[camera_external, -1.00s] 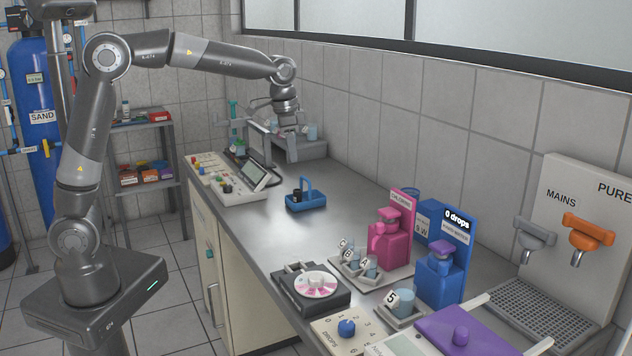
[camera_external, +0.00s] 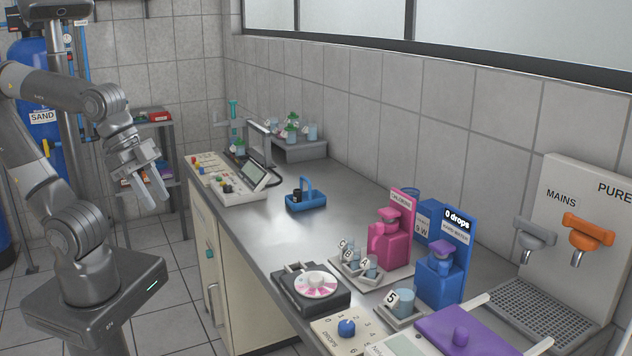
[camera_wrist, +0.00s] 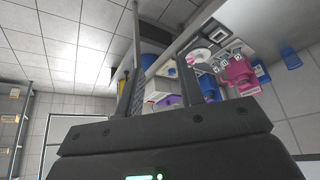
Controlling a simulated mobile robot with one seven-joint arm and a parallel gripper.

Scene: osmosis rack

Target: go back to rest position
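My gripper (camera_external: 157,203) is in the air left of the bench, in front of the shelving, and points downward. Its two fingers stand apart with nothing between them. In the wrist view, my gripper (camera_wrist: 158,75) also shows its fingers spread and empty, with the bench in the background. My arm is folded back over its base at the left of the external view, clear of the bench (camera_external: 262,235).
A raised grey shelf (camera_external: 300,150) at the bench's far end holds several small cups, some with green tops. A control panel (camera_external: 238,188), a blue carrier (camera_external: 306,198), a pink dispenser (camera_external: 390,240) and a blue dispenser (camera_external: 440,275) stand on the bench. Shelving (camera_external: 158,150) stands behind my gripper.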

